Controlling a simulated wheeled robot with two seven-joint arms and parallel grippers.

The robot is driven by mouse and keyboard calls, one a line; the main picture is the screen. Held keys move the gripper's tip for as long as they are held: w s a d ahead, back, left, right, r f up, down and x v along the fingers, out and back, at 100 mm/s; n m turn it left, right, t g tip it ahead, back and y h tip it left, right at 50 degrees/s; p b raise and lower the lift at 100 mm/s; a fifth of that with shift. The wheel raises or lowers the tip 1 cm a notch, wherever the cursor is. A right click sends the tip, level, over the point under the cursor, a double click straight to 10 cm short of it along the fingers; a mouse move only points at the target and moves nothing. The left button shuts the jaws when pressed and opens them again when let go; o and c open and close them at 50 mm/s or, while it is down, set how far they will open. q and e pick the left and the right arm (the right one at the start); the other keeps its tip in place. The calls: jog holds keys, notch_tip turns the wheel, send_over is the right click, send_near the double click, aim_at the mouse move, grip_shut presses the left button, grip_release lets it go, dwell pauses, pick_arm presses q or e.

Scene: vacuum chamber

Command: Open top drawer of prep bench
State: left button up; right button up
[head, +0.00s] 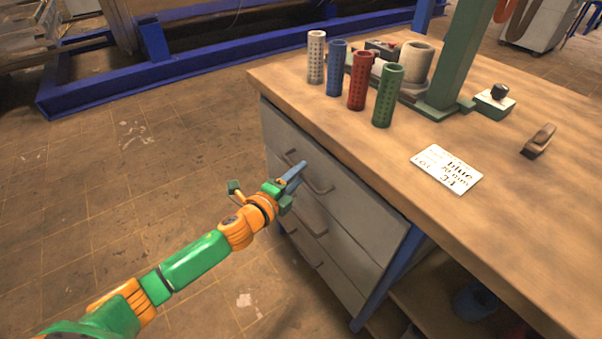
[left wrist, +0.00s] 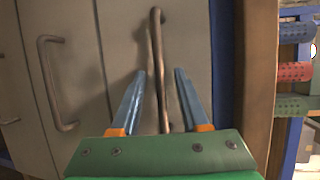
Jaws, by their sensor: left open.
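The prep bench (head: 395,215) has a stack of grey drawers under its wooden top. The top drawer (head: 345,188) looks shut, and its bar handle (head: 318,187) shows beside my left gripper (head: 298,172). In the left wrist view my left gripper (left wrist: 158,98) is open, with its two blue fingers on either side of the top drawer's handle (left wrist: 156,60). I cannot tell whether a finger touches the bar. A lower drawer's handle (left wrist: 50,90) is to the left in that view. My right gripper is not in view.
On the bench top stand white (head: 316,58), blue (head: 337,68), red (head: 358,82) and green (head: 388,96) perforated cylinders. A label card (head: 446,169) lies near the front edge. A green post (head: 460,60) rises behind. The floor left of the bench is clear.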

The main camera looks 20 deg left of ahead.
pick_arm(q)
jog(key=shift+w+d+f, duration=0.15)
jog(key=shift+w, duration=0.5)
grip_shut()
dwell(0.9)
